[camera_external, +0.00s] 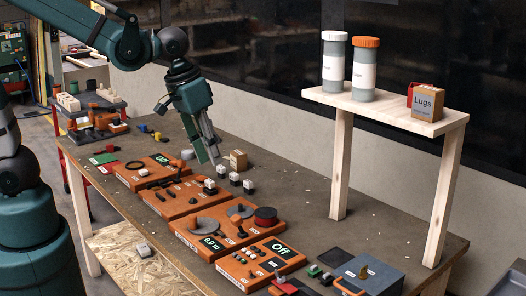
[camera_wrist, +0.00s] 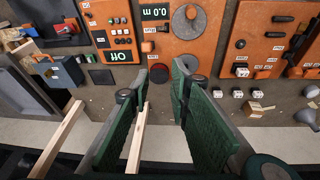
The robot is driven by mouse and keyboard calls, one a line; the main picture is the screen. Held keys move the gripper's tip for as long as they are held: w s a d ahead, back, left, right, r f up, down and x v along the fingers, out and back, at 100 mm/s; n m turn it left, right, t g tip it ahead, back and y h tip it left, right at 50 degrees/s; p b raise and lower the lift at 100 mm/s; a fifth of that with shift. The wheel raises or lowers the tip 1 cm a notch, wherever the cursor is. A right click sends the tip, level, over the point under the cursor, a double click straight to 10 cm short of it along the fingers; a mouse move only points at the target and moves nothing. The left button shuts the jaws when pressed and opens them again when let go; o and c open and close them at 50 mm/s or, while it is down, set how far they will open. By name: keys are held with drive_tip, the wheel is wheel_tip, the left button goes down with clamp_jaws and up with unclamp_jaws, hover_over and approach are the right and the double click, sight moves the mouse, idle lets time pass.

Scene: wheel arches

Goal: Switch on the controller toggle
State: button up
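The controller is an orange panel (camera_external: 237,268) at the front of the bench. Its display (camera_external: 280,249) reads "Off", and small buttons or switches sit beside it. In the wrist view the controller (camera_wrist: 107,43) is upside down at the upper left, with its "Off" display (camera_wrist: 122,57) facing the bench's far side. I cannot tell for certain which small part is the toggle. My gripper (camera_external: 214,160) is above the bench, behind and left of the controller, pointing down. In the wrist view my gripper (camera_wrist: 155,80) has its two green pads wide apart with nothing between them.
More orange panels (camera_external: 147,173) run leftward along the bench, with discs and knobs on the nearer one. White-topped blocks (camera_external: 234,178) stand near my gripper. A wooden shelf (camera_external: 395,109) with two bottles and a "Lugs" box rises behind. A grey-blue box (camera_external: 385,278) sits right of the controller.

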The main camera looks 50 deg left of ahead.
drive_tip(key=d+f+g, duration=0.2)
drive_tip(key=d+f, duration=0.4)
drive_tip(key=d, duration=0.5)
drive_tip(key=g+y, duration=0.1)
drive_tip(key=y, duration=0.1)
hover_over(251, 273)
wheel_tip(251, 273, down, 8)
drive_tip(key=r, duration=0.1)
drive_tip(key=shift+s+f+m, duration=0.1)
drive_tip(key=shift+f+m, duration=0.15)
drive_tip(key=shift+m, duration=0.15)
drive_tip(key=shift+f, duration=0.1)
drive_tip(key=shift+a+f, duration=0.15)
drive_tip(key=shift+f, duration=3.6)
drive_tip(key=shift+c, duration=0.2)
clamp_jaws()
